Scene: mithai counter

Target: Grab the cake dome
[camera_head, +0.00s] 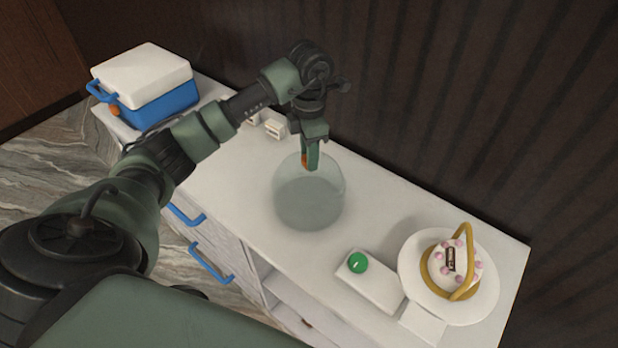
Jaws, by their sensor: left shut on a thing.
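The cake dome (309,200) is a clear, greyish glass cover near the middle of the white counter. My left gripper (310,162) points down at the top of the dome and is shut on it. The fingers hide the dome's knob or handle. I cannot tell whether the dome's lower rim touches the counter. My right gripper does not show.
On the counter (240,172), a white plate (412,262) holds a decorated cake (451,262) at the right. A white box with a green button (357,262) stands beside it. A blue and white cooler (150,85) sits at the far left. A dark ribbed wall (450,110) rises behind.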

